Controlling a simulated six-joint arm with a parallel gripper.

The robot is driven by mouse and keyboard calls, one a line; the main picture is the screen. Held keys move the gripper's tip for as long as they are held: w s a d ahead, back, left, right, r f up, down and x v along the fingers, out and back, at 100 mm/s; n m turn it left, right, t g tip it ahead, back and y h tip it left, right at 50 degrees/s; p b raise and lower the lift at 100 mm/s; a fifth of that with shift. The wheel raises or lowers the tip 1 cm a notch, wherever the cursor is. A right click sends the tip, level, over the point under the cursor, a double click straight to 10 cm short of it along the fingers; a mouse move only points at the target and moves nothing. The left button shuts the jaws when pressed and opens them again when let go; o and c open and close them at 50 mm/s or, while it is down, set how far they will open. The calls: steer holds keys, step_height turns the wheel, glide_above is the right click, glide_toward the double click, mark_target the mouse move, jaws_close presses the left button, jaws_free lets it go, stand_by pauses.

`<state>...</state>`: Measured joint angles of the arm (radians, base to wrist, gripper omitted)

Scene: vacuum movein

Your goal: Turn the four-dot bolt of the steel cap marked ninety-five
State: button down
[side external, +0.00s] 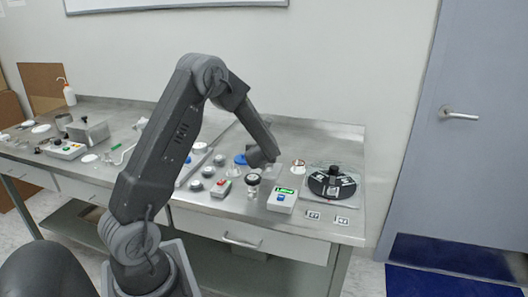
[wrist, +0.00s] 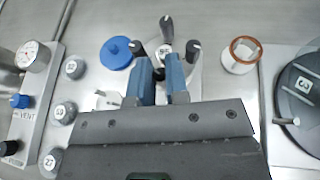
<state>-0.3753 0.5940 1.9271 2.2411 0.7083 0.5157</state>
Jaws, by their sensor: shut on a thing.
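My gripper (wrist: 161,68) shows in the wrist view as two blue fingers, closed around a small dark knob (wrist: 159,74). The knob is at the near edge of a pale, bright metal fitting (wrist: 153,46). Two more dark knobs stand at this fitting's left (wrist: 137,46) and right (wrist: 193,46), and a dark grey lever (wrist: 167,28) rises at its far side. My fingers hide part of the fitting. I cannot read a ninety-five or dots on it. In the side view my gripper (side external: 263,158) is low over the bench, its fingertips unclear.
A blue disc (wrist: 116,53) lies left of the fitting, and a copper-rimmed cup (wrist: 241,54) stands right. Several grey numbered caps (wrist: 75,68) and a gauge panel (wrist: 34,56) are further left. A black round plate (side external: 331,184) and a green-display box (side external: 282,199) sit on the bench.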

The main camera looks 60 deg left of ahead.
steer(key=shift+w+n+g+y, duration=0.1)
steer(key=shift+n+g+y, duration=0.45)
steer(key=shift+n+g, duration=0.7)
steer(key=shift+w+n+g+y, duration=0.1)
steer(key=shift+n+g+y, duration=0.45)
steer(key=shift+n+g, duration=0.7)
steer(key=c, duration=1.1)
jaws_free()
steer(key=shift+d, duration=0.1)
steer(key=v, duration=1.4)
steer(key=shift+r, duration=0.15)
